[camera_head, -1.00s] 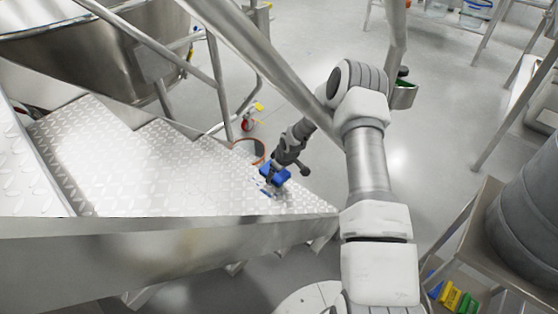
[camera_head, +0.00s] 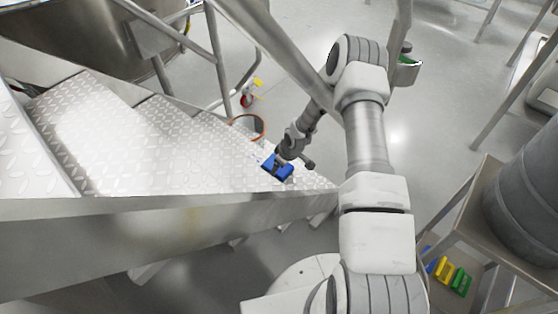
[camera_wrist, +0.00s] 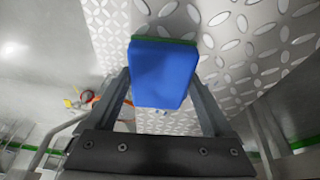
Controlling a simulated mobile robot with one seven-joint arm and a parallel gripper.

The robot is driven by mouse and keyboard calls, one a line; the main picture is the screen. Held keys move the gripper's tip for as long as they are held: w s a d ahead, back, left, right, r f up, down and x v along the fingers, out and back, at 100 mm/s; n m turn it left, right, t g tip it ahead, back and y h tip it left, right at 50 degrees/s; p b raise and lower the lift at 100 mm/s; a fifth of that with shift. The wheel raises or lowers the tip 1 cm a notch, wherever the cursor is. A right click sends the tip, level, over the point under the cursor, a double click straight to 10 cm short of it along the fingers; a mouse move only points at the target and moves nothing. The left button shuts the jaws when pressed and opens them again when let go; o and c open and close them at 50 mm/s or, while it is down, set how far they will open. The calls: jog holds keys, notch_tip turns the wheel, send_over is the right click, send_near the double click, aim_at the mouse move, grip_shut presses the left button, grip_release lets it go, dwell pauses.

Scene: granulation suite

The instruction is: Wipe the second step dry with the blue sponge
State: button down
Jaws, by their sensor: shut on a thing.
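The blue sponge (camera_head: 277,167) is in my gripper (camera_head: 281,163), at the right end of a stair tread (camera_head: 228,140) of bright diamond-plate metal. In the wrist view the sponge (camera_wrist: 163,72), with a green edge at its far side, sits between the two fingers of my gripper (camera_wrist: 165,88), which are shut on it. The sponge is on or just above the plate; I cannot tell if it touches. It hides the plate beneath it. Other patterned treads (camera_head: 85,125) rise to the left. No wet patch shows clearly.
A metal handrail (camera_head: 270,58) slopes close behind my arm. A smooth side plate (camera_head: 150,240) edges the stairs in front. At the right, a metal stand (camera_head: 462,215) carries a grey drum (camera_head: 530,190), with yellow (camera_head: 443,270) and green (camera_head: 462,282) items below.

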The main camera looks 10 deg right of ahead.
aim_at(278, 175)
jog(key=shift+g, duration=0.5)
jog(key=s+f, duration=0.1)
jog(key=s+a+f, duration=0.1)
jog(key=s+f, duration=0.2)
jog(key=shift+s+a+f, duration=0.25)
jog(key=shift+s, duration=0.15)
jog(key=r+p, duration=0.2)
jog(key=r, duration=0.1)
jog(key=r+p, duration=0.2)
jog(key=r, duration=0.1)
jog(key=shift+s+a+r+p, duration=0.15)
jog(key=shift+a+r+p, duration=0.05)
jog(key=shift+r+p, duration=0.15)
jog(key=shift+w+d+r, duration=0.1)
jog(key=shift+w+d, duration=0.05)
jog(key=shift+w, duration=0.05)
jog(key=shift+w+d+r, duration=0.1)
jog(key=shift+r, duration=0.1)
jog(key=shift+r+p, duration=0.9)
jog(key=shift+r, duration=0.45)
jog(key=shift+w+d+r, duration=0.1)
jog(key=shift+w, duration=0.05)
